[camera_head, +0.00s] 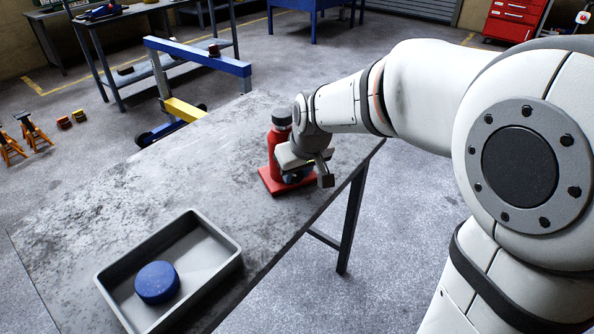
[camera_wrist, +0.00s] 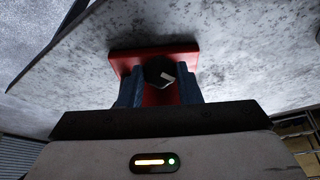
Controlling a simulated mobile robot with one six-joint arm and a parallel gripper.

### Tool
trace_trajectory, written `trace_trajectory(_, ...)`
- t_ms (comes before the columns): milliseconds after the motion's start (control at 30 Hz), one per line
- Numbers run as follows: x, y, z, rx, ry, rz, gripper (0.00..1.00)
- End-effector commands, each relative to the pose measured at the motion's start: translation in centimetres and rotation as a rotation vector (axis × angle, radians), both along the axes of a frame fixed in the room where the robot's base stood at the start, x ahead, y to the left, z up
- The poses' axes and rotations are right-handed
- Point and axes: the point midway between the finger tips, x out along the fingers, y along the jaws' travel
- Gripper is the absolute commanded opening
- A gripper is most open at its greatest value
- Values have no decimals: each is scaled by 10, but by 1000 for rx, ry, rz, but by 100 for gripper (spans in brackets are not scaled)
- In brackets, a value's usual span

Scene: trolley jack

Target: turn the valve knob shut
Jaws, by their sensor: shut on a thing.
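A red bottle jack (camera_head: 273,150) with a dark cap stands upright on a red base plate (camera_head: 266,184) near the table's right edge. In the wrist view the red base (camera_wrist: 122,66) shows beyond my fingers. My gripper (camera_head: 297,175) is low beside the jack, just above the base. In the wrist view its two blue fingers (camera_wrist: 160,88) are shut on a round black valve knob (camera_wrist: 155,68) with a pale mark. The knob is hidden behind my gripper in the head view.
The jack stands on a worn grey metal table (camera_head: 110,215). A grey tray (camera_head: 222,246) with a blue round puck (camera_head: 157,282) in it sits at the near end. The middle of the tabletop is clear. A blue and yellow hoist (camera_head: 195,55) stands on the floor behind.

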Motion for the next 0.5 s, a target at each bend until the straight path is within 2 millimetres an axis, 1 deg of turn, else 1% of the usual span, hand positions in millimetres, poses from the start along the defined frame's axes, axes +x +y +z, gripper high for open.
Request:
trace_trajectory(33, 0, 0, 0, 0, 0, 0, 15)
trace_trajectory(133, 1, 2, 0, 0, 0, -2, 8)
trace_trajectory(367, 1, -1, 0, 14, 5, -18, 8)
trace_trajectory(500, 1, -2, 0, 47, 21, -56, 8)
